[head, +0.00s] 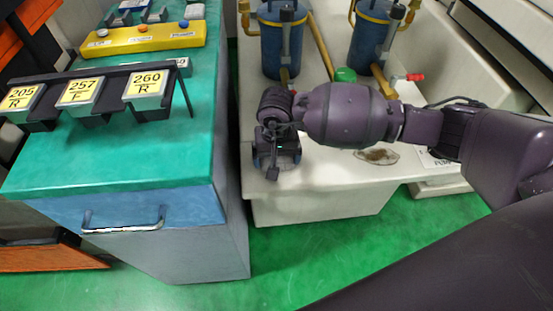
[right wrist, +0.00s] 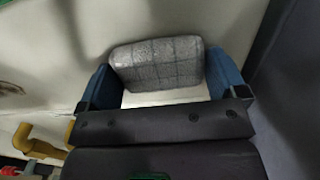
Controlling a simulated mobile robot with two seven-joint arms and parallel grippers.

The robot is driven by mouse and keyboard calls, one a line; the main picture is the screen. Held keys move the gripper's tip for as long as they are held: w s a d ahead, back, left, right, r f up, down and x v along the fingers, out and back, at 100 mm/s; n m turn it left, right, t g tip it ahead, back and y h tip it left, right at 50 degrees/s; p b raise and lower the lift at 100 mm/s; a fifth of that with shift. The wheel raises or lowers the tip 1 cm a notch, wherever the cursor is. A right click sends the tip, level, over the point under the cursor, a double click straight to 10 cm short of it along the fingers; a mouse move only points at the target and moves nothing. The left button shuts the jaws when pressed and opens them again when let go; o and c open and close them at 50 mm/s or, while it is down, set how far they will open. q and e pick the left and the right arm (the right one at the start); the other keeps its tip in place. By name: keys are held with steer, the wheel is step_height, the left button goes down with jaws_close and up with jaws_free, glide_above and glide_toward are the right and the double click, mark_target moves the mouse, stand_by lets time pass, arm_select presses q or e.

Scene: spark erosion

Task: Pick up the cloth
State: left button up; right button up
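The cloth (right wrist: 158,66) is a grey, checked, folded pad with rounded corners. It lies on a pale surface in the right wrist view. In the head view I cannot make it out; my right gripper covers that spot. My right gripper (head: 277,162) points down over the front left corner of the white bench. In the right wrist view its two blue fingers stand wide apart, one on each side of the cloth, close to its ends. I cannot tell whether they touch it. My left gripper is not in view.
The white bench (head: 310,200) carries two blue cylinders (head: 284,45) (head: 366,40) with yellow pipes, and a brownish patch (head: 376,155). A teal-topped cabinet (head: 110,165) on the left holds a rack of numbered blocks (head: 85,92) and a yellow box (head: 142,38). A narrow gap separates cabinet and bench.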

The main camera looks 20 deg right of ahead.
steer(key=c, duration=0.4)
steer(key=shift+r, duration=0.1)
steer(key=shift+r, duration=0.4)
arm_select(q)
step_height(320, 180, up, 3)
steer(key=p, duration=0.3)
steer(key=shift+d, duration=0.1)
arm_select(e)
step_height(320, 180, up, 19)
